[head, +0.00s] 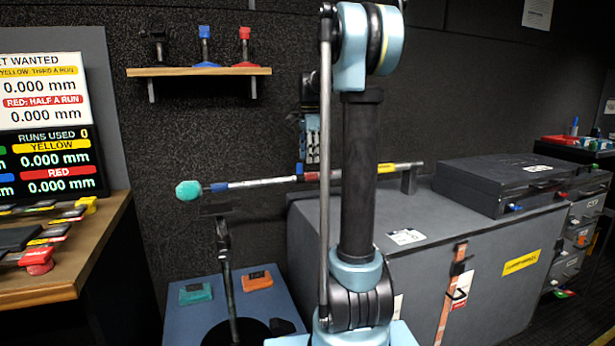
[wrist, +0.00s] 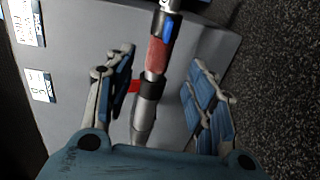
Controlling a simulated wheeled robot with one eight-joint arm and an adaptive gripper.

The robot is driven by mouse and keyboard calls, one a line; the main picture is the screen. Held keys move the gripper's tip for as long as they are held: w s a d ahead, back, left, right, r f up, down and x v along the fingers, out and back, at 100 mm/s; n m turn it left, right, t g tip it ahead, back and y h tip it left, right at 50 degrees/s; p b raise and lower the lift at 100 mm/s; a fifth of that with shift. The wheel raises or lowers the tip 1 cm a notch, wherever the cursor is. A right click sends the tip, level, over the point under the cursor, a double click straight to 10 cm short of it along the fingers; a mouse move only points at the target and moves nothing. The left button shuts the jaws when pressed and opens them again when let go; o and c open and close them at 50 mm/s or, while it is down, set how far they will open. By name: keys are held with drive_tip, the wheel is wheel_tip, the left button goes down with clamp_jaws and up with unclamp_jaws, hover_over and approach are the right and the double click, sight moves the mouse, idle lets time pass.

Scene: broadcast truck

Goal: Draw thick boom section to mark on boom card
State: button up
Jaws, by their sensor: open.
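The boom (head: 265,182) lies level behind my arm in the head view, with a teal fuzzy end at the left, blue and red parts along it and a yellow band near its right end. In the wrist view it shows a blue lever, a red grip (wrist: 157,55), a black collar with a red lever and a grey section (wrist: 143,122) below. My gripper (head: 312,158) is open over the boom, one finger on each side of it in the wrist view (wrist: 163,78). I cannot tell which card is the boom card.
A stand (head: 226,250) rises below the boom's left part. A large grey case (head: 470,230) bears a white card (head: 407,237) and a dark box (head: 505,183). A screen (head: 50,125) at the left reads 0.000 mm for yellow and red. A shelf (head: 198,71) hangs on the wall.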

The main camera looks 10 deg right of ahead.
sight(310, 177)
wheel_tip(310, 177, down, 8)
drive_tip(key=shift+r, duration=0.1)
idle(0.4)
clamp_jaws()
drive_tip(key=shift+a, duration=0.2)
drive_tip(key=shift+d, duration=0.15)
